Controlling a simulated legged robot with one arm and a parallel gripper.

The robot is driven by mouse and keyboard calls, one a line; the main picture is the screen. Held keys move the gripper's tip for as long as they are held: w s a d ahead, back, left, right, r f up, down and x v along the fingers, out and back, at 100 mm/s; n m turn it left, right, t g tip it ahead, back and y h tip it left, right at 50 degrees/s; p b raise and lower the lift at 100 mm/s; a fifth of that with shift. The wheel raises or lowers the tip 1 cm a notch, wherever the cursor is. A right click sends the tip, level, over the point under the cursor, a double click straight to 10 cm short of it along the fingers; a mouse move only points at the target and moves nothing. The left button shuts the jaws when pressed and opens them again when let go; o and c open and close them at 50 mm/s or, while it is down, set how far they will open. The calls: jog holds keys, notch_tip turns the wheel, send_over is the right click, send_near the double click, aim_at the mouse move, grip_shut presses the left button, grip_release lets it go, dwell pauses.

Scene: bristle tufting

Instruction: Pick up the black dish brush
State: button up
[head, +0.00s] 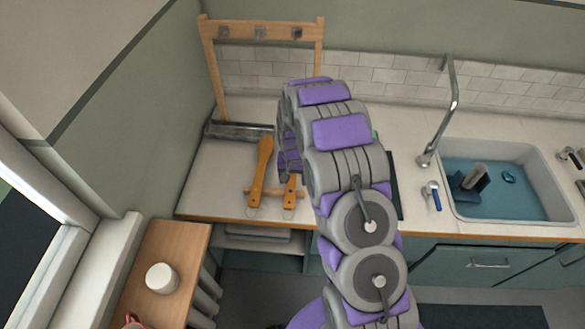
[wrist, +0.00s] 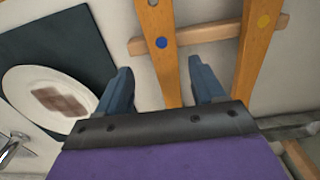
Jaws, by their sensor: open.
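I cannot make out a clearly black dish brush. Two wooden handles lie on the counter: a long one on the left (head: 262,160) and one partly hidden by my arm (head: 290,192). In the wrist view one handle has a blue dot (wrist: 162,43) and the other a yellow dot (wrist: 253,40). My gripper (wrist: 160,80) is open and empty. The blue-dotted handle runs between its fingers in the picture; I cannot tell the height above it. The handles' far ends are hidden by my gripper in the wrist view.
A wooden crossbar (wrist: 210,33) lies under the handles. A white plate (wrist: 45,97) with a brown patch rests on a dark mat (wrist: 70,33). A sink (head: 540,213) with blue water, a dark object (head: 474,179) and a tap (head: 448,115) stands right. A hook rack (head: 209,65) stands behind.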

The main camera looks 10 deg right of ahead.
aim_at(289, 187)
notch_tip(289, 187, down, 4)
jog(key=shift+d+r+b, duration=0.1)
jog(key=shift+b, duration=0.3)
jog(key=shift+a, duration=0.95)
jog(key=shift+c, duration=0.8)
jog(key=shift+d, duration=0.9)
jog(key=c, duration=0.6)
jog(key=shift+a, duration=0.2)
jog(key=c, duration=0.3)
jog(key=shift+a, duration=0.55)
jog(key=shift+c, duration=1)
